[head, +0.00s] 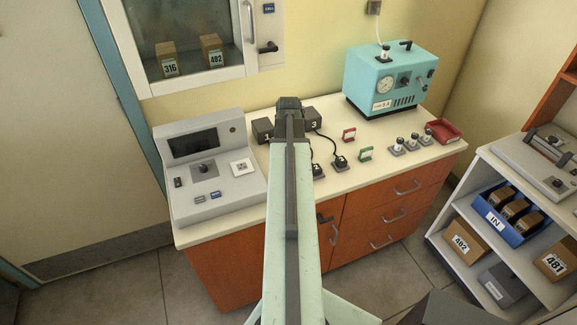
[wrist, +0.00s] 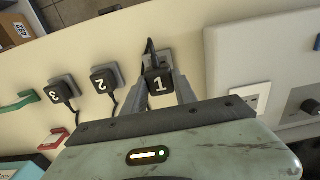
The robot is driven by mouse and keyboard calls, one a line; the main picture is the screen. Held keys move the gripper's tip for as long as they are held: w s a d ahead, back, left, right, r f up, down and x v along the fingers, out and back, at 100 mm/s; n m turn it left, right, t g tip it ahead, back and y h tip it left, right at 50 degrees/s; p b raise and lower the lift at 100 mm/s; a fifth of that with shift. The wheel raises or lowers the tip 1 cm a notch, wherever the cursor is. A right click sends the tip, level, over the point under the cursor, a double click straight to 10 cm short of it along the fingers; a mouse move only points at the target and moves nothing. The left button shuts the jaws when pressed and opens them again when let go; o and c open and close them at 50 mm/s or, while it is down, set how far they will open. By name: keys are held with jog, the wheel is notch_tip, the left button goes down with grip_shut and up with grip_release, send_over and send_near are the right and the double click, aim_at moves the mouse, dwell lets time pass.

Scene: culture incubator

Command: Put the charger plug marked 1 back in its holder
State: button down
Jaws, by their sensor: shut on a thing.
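The black plug marked 1 (wrist: 159,84) is between the two grey fingers of my gripper (wrist: 157,93) in the wrist view, which is shut on it. Its dark cord runs up past a grey holder (wrist: 165,56) just beyond the plug. The plug overlaps this holder in the picture; I cannot tell whether they touch. Plugs marked 2 (wrist: 101,83) and 3 (wrist: 61,90) sit at grey holders to the left. In the head view my arm hides plug 1, its holder and the fingers.
In the head view, black charger boxes marked 1 (head: 263,130) and 3 (head: 313,118) stand at the back of the counter. A grey console (head: 207,170) is at left. Green and red stands, several small knobs, a red tray (head: 444,131) and a teal machine (head: 388,80) are at right.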

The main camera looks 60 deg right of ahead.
jog(key=shift+f+b, duration=1.4)
jog(key=shift+f, duration=0.4)
jog(key=shift+s+f+b, duration=0.1)
jog(key=shift+f+b, duration=0.45)
dwell(0.6)
jog(key=c, duration=0.9)
grip_release()
jog(key=shift+r, duration=0.1)
notch_tip(320, 180, up, 8)
jog(key=p, duration=0.8)
